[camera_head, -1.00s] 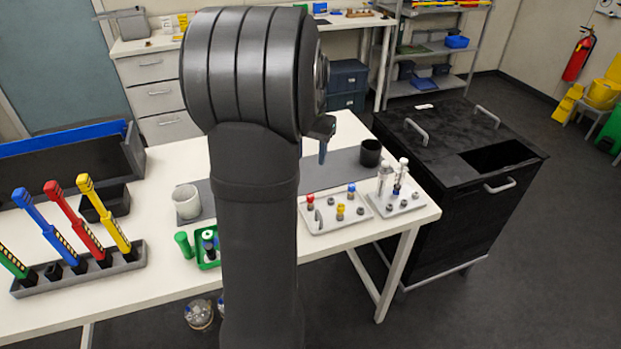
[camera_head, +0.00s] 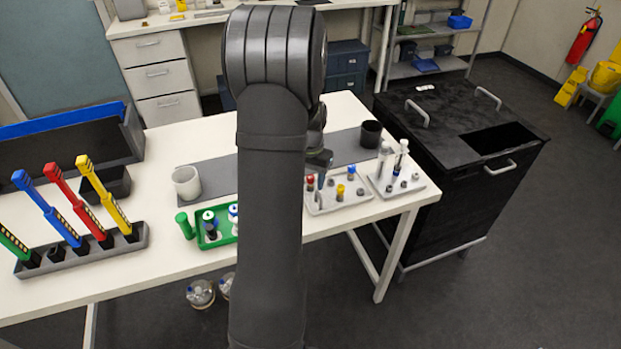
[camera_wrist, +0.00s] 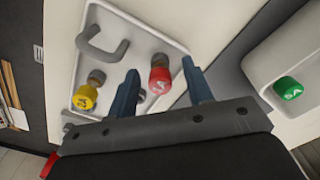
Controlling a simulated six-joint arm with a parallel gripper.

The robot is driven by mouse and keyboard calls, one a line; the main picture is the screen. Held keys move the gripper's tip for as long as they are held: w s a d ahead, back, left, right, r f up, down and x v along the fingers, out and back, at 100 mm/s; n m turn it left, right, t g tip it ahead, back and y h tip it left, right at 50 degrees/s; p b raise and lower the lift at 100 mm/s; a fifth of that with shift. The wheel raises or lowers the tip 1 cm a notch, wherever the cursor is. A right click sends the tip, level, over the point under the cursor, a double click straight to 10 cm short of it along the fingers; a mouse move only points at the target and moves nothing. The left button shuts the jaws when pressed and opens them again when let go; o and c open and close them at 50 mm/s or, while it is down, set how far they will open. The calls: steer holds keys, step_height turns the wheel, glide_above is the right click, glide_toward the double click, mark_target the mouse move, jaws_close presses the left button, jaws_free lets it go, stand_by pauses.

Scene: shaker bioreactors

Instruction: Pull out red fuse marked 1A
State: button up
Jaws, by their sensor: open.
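The red fuse (camera_head: 310,180) stands in the white fuse tray (camera_head: 322,209) on the bench. In the wrist view the red fuse (camera_wrist: 159,80) has a pale mark on its cap, too small to read surely. My gripper (camera_head: 321,178) is open above the tray. In the wrist view its two blue fingers (camera_wrist: 160,68) appear on either side of the red fuse, with gaps to both; whether the tips are down at its height I cannot tell. A yellow fuse (camera_wrist: 85,97) stands left of the left finger. In the head view my arm hides part of the bench.
A grey handle (camera_wrist: 103,48) rises from the tray close to the red fuse. A green fuse marked 5A (camera_wrist: 288,89) sits in another pale tray at the right of the wrist view. A blue fuse (camera_head: 351,169) and a tray with vials (camera_head: 412,190) stand nearby.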

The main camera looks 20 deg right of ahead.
steer(key=shift+f, duration=0.1)
jaws_close()
steer(key=shift+r, duration=0.35)
steer(key=shift+r, duration=0.3)
steer(key=shift+r, duration=0.15)
steer(key=shift+r, duration=0.5)
steer(key=shift+r, duration=0.1)
steer(key=shift+r, duration=1.45)
